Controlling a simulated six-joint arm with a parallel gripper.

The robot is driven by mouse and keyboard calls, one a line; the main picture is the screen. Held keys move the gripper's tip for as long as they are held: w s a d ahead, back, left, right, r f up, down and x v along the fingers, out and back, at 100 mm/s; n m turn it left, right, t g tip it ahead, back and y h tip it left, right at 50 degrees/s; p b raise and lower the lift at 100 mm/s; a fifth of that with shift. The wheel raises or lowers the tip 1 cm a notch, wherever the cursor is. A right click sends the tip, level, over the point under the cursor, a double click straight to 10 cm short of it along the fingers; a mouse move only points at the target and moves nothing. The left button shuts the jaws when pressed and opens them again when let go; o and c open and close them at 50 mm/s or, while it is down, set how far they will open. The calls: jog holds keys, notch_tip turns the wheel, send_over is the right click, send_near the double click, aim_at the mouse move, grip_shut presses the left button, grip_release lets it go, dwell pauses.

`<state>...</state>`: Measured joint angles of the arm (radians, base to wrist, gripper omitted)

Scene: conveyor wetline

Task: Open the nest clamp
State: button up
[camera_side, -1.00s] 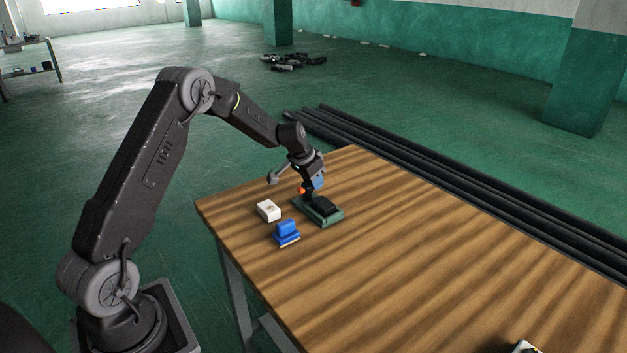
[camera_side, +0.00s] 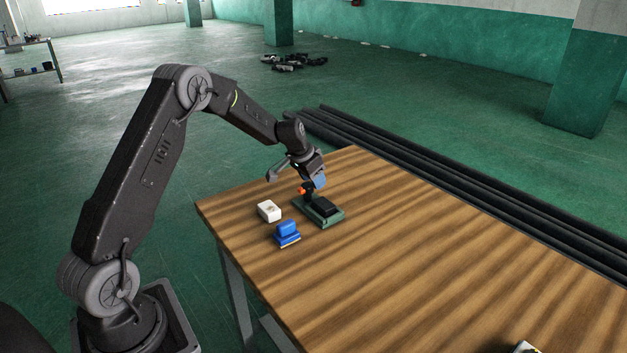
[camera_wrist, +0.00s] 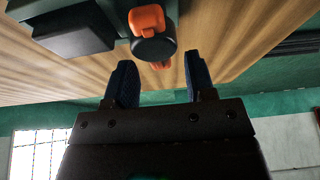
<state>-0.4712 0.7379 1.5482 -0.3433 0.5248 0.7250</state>
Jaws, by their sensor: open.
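The nest clamp is a dark green base (camera_side: 329,219) with a black block on it, standing on the wooden table. Its orange-tipped handle (camera_side: 303,190) rises at the back left end of the base. In the wrist view the orange part (camera_wrist: 146,20) sits by a black round piece, just beyond my fingertips. My gripper (camera_side: 318,186) is above and beside the handle end. In the wrist view its two blue fingers (camera_wrist: 158,75) are apart with nothing held between them. Whether a finger touches the handle cannot be told.
A white block (camera_side: 269,211) and a blue block (camera_side: 287,233) on a blue and tan base lie left of the clamp. The table's right side (camera_side: 430,250) is clear.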

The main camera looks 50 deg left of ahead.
jog(key=v, duration=1.2)
jog(key=shift+r, duration=0.4)
jog(key=shift+s, duration=0.1)
jog(key=s+d+r, duration=0.4)
jog(key=s+d, duration=0.1)
jog(key=d, duration=0.3)
jog(key=s+d+r, duration=0.5)
jog(key=s+d, duration=0.1)
jog(key=d, duration=0.1)
jog(key=s+d+f, duration=0.1)
jog(key=s+d, duration=0.3)
jog(key=s, duration=0.4)
jog(key=s+d+f+t, duration=0.1)
jog(key=s+d, duration=0.4)
jog(key=s, duration=0.4)
jog(key=shift+s, duration=0.3)
